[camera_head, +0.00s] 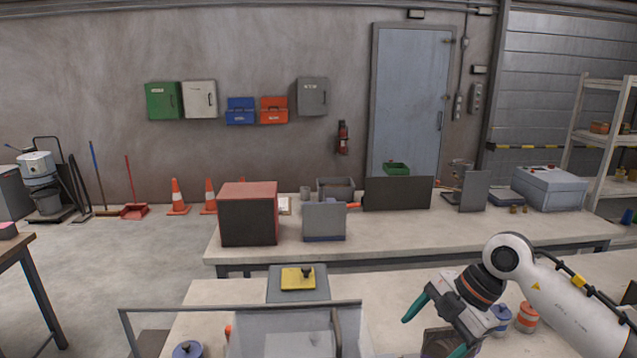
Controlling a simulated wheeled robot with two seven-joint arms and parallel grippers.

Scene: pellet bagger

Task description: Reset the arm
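My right arm (572,298), white with dark joints, comes in from the right over the near table. Its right gripper (437,328) has teal fingers spread wide apart, pointing to the lower left. A dark box-like thing (436,343) shows below and between the fingers, partly cut off by the bottom edge. I cannot tell whether the gripper touches it. My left arm and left gripper are not in view.
The near table (390,290) holds a clear-walled bin (285,340), a grey box with yellow top (298,280), a blue-lidded jar (500,318) and an orange jar (527,317) close to my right gripper. A bench (400,228) with boxes stands behind.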

